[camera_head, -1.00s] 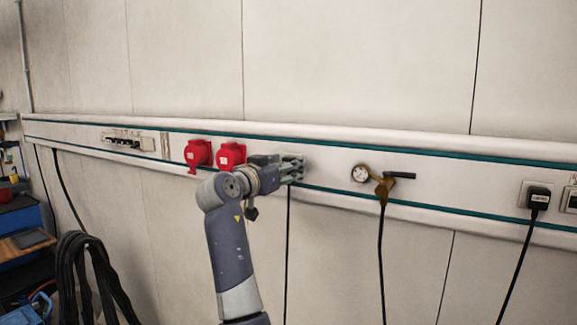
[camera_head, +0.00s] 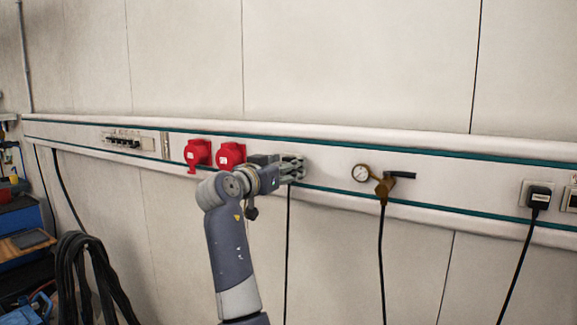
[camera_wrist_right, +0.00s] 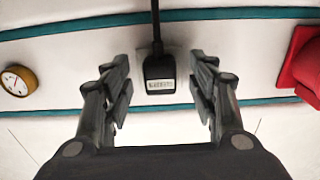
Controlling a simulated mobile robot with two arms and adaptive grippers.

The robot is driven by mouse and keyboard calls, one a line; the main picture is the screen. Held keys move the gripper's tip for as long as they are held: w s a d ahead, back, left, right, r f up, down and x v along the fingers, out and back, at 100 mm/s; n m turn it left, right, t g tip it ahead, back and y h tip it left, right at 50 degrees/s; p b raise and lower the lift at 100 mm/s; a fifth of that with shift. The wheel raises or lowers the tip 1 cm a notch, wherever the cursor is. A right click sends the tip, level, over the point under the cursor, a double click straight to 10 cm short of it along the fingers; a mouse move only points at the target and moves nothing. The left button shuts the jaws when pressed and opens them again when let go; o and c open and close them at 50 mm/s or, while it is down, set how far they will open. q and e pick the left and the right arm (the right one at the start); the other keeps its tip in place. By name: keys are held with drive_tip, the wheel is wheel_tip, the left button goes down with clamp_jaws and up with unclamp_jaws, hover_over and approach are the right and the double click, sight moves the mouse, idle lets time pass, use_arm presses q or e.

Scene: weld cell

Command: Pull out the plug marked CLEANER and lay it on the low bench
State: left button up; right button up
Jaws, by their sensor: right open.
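My right gripper (camera_head: 292,168) is at the wall rail and hides the plug there in the head view. In the right wrist view the gripper (camera_wrist_right: 161,90) is open, with one finger on each side of a black plug (camera_wrist_right: 159,68). Gaps show between the plug and both fingers. The plug sits at the rail, and its white label is too blurred to read for certain. Its black cord (camera_head: 287,250) hangs down the wall in the head view. Another labelled black plug (camera_head: 539,193) sits in a socket at the far right. The low bench is not clearly in view.
Two red sockets (camera_head: 198,153) (camera_head: 230,155) are just left of the gripper. A gauge (camera_head: 361,173) and a brass valve (camera_head: 383,187) with a black handle are to the right. Coiled black cable (camera_head: 90,275) hangs at lower left, near blue equipment (camera_head: 22,220).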

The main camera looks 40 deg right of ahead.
idle(0.4)
clamp_jaws()
drive_tip(key=shift+a, duration=0.15)
drive_tip(key=shift+b+v, duration=1.05)
drive_tip(key=shift+v, duration=1.85)
